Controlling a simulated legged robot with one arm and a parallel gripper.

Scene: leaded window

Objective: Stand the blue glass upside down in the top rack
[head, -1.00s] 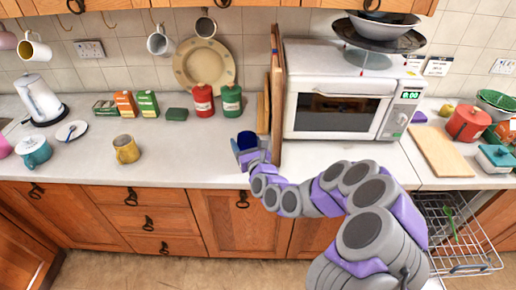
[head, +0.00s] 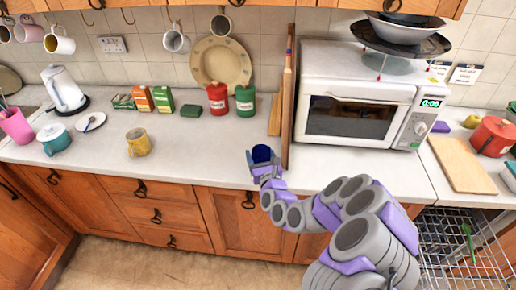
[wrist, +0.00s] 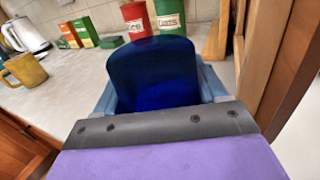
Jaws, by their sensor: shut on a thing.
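The blue glass (head: 262,153) is in my gripper (head: 262,162), near the front edge of the counter and left of the microwave. In the wrist view the dark blue glass (wrist: 155,75) fills the space between the jaws (wrist: 158,95), which are shut on it. Its lower part is hidden by the gripper, and I cannot tell which end is up. The wire top rack (head: 462,245) is pulled out below the counter at the lower right, with a green item (head: 467,243) in it. My arm hides part of the rack's left side.
A white microwave (head: 358,100) stands right of my gripper, with wooden boards (head: 287,110) upright beside it. A yellow mug (head: 138,143) is on the counter to the left. A cutting board (head: 462,164) lies above the rack on the right counter.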

